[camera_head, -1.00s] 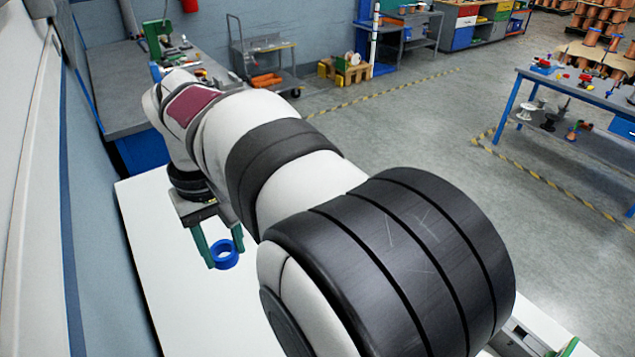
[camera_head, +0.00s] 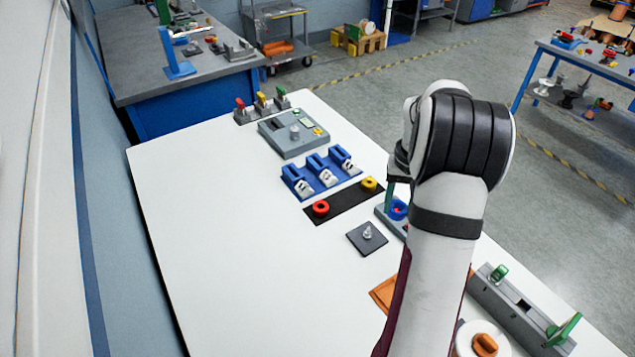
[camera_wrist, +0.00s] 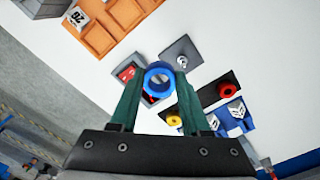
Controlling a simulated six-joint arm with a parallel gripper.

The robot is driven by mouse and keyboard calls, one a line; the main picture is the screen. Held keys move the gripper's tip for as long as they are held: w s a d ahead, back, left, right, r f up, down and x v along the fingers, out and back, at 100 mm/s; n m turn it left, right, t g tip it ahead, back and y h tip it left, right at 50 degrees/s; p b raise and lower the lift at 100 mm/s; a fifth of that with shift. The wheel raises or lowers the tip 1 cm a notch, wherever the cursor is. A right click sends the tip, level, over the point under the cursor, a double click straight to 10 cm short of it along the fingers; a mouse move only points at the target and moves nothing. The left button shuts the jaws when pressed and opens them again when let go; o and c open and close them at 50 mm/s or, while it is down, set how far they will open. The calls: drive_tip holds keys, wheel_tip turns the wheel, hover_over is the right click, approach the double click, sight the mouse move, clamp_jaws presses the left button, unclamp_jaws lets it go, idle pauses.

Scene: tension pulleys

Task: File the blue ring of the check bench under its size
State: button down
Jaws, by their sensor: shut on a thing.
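The blue ring (camera_wrist: 159,66) sits between the green fingertips of my gripper (camera_wrist: 158,80), which is shut on it. In the head view the ring (camera_head: 397,204) is partly hidden behind my arm, at the right side of the white bench (camera_head: 230,230). It appears over a grey block with a red patch (camera_wrist: 127,73); the gap between them cannot be told. An orange tray with numbered white tags (camera_wrist: 97,38) lies beyond the fingers in the wrist view. Its orange edge (camera_head: 384,291) shows beside my arm in the head view.
A dark mat (camera_head: 343,204) holds a red ring (camera_head: 320,208) and a yellow ring (camera_head: 369,184). Nearby are a grey plate with a peg (camera_head: 367,238), blue holders with white tags (camera_head: 322,171) and a grey device (camera_head: 293,134). The bench's left half is clear.

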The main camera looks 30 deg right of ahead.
drive_tip(key=shift+s+d+f+m, duration=0.55)
drive_tip(key=shift+s+d+f, duration=1)
drive_tip(key=shift+s+f, duration=0.25)
drive_tip(key=shift+s+d+f+m, duration=0.6)
drive_tip(key=shift+s+d+f, duration=1)
drive_tip(key=shift+f, duration=0.3)
drive_tip(key=shift+s+d+f+m, duration=0.55)
drive_tip(key=shift+s+d+f, duration=0.9)
drive_tip(key=shift+s+f, duration=0.35)
drive_tip(key=shift+f, duration=0.15)
drive_tip(key=shift+f, duration=0.2)
drive_tip(key=shift+f, duration=0.55)
drive_tip(key=shift+c, duration=1.4)
unclamp_jaws()
